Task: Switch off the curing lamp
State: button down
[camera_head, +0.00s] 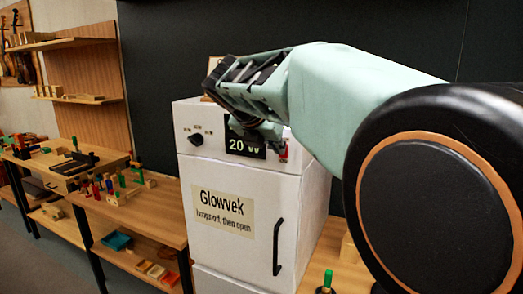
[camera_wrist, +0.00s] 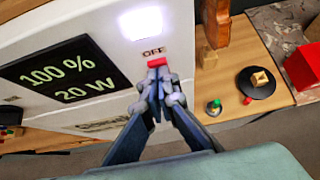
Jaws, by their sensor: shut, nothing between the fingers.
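The curing lamp cabinet (camera_head: 213,175) is a white box labelled "Glowvek, lamps off, then open". Its display reads "100 % 20 W" in the wrist view (camera_wrist: 67,80) and is partly covered by my arm in the head view (camera_head: 240,147). A red switch (camera_wrist: 157,61) sits under an "OFF" label (camera_wrist: 153,51), beside a bright white light (camera_wrist: 141,22). My gripper (camera_wrist: 158,82) is shut and empty, its tips at the red switch's lower edge; whether they touch, I cannot tell. In the head view my gripper (camera_head: 268,130) is before the cabinet's upper front.
A black knob (camera_head: 196,139) and a black door handle (camera_head: 278,246) are on the cabinet front. A wooden bench (camera_head: 160,215) with tools stands at the left. In the wrist view, a violin (camera_wrist: 217,22), a black round dish (camera_wrist: 256,83) and a green-topped bottle (camera_wrist: 214,107) stand right of the cabinet.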

jog(key=shift+r, duration=0.1)
dwell(0.3)
jog(key=p, duration=0.3)
jog(key=shift+w+d+g, duration=0.15)
jog(key=shift+w+g, duration=0.1)
jog(key=shift+g, duration=0.05)
jog(key=shift+r+p, duration=0.2)
jog(key=shift+p, duration=0.2)
jog(key=shift+r+p, duration=0.65)
jog(key=shift+p, duration=0.2)
